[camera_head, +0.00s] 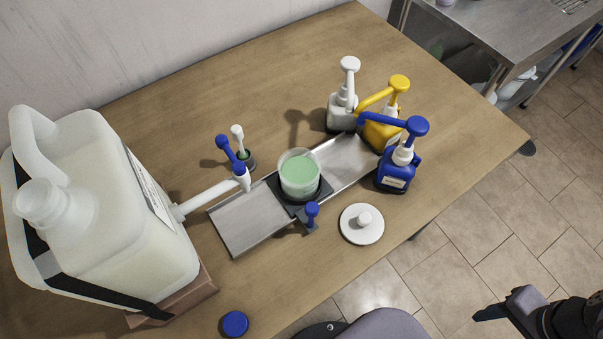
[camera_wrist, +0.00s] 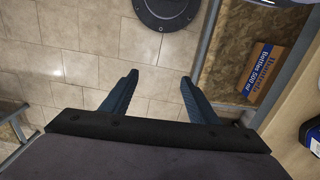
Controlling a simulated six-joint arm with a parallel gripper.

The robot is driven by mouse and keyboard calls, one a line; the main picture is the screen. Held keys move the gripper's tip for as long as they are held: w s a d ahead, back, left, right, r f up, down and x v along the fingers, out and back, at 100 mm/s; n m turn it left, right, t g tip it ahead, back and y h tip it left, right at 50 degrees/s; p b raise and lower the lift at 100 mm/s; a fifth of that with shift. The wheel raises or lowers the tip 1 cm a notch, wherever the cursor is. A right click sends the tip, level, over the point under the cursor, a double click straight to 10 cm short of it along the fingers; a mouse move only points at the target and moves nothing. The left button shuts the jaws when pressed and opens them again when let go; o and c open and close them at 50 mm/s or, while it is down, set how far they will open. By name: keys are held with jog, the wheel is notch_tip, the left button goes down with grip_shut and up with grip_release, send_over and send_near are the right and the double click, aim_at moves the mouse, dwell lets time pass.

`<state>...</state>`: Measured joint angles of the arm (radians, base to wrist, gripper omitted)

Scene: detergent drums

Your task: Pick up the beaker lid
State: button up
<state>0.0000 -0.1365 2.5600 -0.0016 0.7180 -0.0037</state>
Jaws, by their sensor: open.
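The beaker lid (camera_head: 361,226) is a white disc with a round knob on top. It lies on the wooden table near the front edge, in the head view. The beaker (camera_head: 299,176), holding pale green liquid, stands on a dark base over a metal tray, left of and behind the lid. My gripper (camera_head: 487,303) is at the lower right of the head view, off the table and well apart from the lid. In the wrist view my gripper (camera_wrist: 158,90) has its two dark fingers spread, with nothing between them. The lid does not show in the wrist view.
White (camera_head: 341,111), yellow (camera_head: 382,132) and blue (camera_head: 397,172) pump bottles stand behind the lid. A big jug (camera_head: 110,210) with a spout fills the left. A blue cap (camera_head: 235,323) lies at the front. A cardboard box (camera_wrist: 265,72) shows in the wrist view.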

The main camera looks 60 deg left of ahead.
jog(key=shift+o, duration=0.4)
jog(key=o, duration=1)
jog(key=a+r+n, duration=0.2)
jog(key=a, duration=0.6)
jog(key=a+r+n, duration=0.2)
jog(key=a, duration=0.6)
jog(key=a+r+n, duration=0.2)
jog(key=a, duration=0.6)
jog(key=shift+s+a+r+n+p, duration=0.1)
jog(key=shift+s+r+n+p, duration=0.05)
jog(key=shift+r+n+p, duration=0.2)
notch_tip(320, 180, up, 2)
jog(key=n, duration=0.2)
send_over(365, 217)
jog(key=shift+a+r, duration=0.15)
jog(key=shift+a, duration=0.05)
jog(key=shift+d+f+p, duration=0.15)
jog(key=shift+f+p, duration=0.2)
jog(key=shift+f, duration=1.5)
jog(key=shift+d+f+p, duration=0.1)
jog(key=shift+f+p, duration=0.25)
jog(key=shift+f, duration=1.45)
